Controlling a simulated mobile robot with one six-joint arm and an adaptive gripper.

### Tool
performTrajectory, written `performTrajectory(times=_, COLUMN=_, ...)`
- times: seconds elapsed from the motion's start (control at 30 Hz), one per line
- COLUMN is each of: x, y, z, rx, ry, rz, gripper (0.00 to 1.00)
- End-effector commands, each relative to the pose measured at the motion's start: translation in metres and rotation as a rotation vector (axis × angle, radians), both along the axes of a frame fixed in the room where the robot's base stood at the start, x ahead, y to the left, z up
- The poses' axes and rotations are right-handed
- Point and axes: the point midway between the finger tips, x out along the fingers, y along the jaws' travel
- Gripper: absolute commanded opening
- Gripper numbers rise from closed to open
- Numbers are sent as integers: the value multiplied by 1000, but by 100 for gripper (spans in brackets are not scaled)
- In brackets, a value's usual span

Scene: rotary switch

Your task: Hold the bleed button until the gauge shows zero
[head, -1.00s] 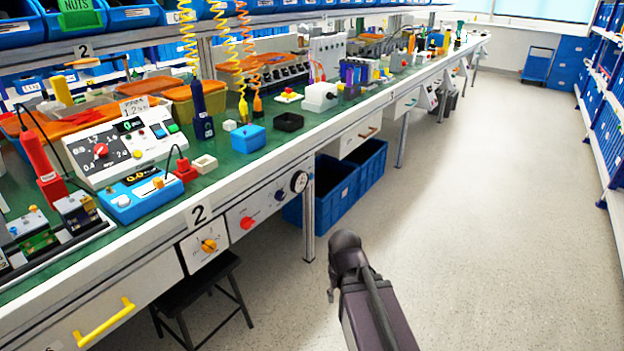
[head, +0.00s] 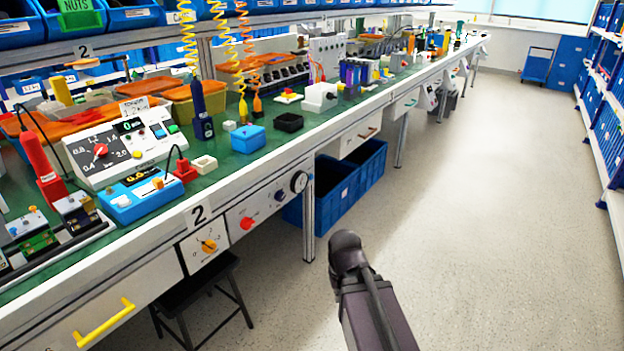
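A panel (head: 262,212) under the front edge of the workbench carries a small round gauge (head: 299,181) with a white face and dark rim at its right end. The needle is too small to read. I cannot tell which of these is the bleed button. My dark arm reaches up from the bottom right, its visible bend apart from the panel in the picture. My gripper is not visible.
Blue bins (head: 334,195) and a black stool (head: 194,296) stand below the crowded bench (head: 240,176). The floor (head: 480,230) to the right is clear, up to shelves (head: 606,110).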

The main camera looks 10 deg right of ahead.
Motion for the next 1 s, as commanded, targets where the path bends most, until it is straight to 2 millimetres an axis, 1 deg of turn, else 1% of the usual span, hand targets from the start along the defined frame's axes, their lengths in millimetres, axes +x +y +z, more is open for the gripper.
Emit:
performTrajectory(times=0.83, x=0, y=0, z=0, rx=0, ry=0, rz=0, gripper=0)
performTrajectory(times=1.0, x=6, y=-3, z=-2, rx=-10, ry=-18, rz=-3, gripper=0)
